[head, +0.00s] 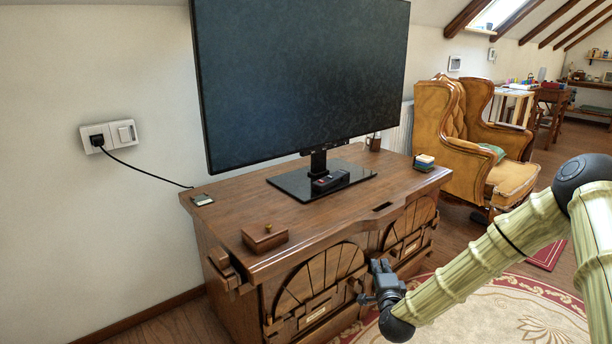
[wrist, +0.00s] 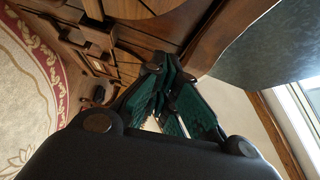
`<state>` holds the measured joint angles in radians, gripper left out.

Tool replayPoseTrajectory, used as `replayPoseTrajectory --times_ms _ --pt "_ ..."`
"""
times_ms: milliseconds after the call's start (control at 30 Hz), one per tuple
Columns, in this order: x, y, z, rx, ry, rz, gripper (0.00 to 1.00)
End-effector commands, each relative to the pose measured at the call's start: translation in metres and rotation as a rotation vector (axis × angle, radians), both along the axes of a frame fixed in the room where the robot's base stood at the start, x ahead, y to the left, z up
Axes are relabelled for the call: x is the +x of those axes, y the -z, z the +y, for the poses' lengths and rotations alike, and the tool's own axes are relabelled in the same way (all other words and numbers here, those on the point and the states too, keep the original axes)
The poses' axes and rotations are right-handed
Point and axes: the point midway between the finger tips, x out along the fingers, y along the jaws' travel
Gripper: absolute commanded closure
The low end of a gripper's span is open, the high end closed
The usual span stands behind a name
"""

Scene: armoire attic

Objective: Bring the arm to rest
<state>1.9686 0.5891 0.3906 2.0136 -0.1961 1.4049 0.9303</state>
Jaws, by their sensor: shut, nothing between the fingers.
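My gripper (head: 384,280) is in front of the wooden TV cabinet (head: 225,212), near its front doors, in the head view. In the wrist view its dark fingers (wrist: 172,98) are together and empty. My arm reaches in from the right and bends down to the gripper. I cannot tell from these views whether the gripper touches the cabinet front.
An orange armchair (head: 470,150) stands behind at right. A patterned rug (head: 510,312) covers open floor.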

Motion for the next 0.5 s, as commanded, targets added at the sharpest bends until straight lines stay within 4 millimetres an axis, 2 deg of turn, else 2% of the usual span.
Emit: replayPoseTrajectory --times_ms 167,267,400,467,500 --pt "-0.046 0.070 0.042 -0.152 -0.128 0.204 1.00" --pt "-0.081 0.112 0.062 -0.255 -0.218 0.329 1.00" --pt "-0.138 0.165 0.083 -0.396 -0.352 0.501 1.00" --pt "-0.165 0.186 0.090 -0.457 -0.415 0.571 1.00" --pt "-0.185 0.199 0.093 -0.497 -0.458 0.620 1.00"
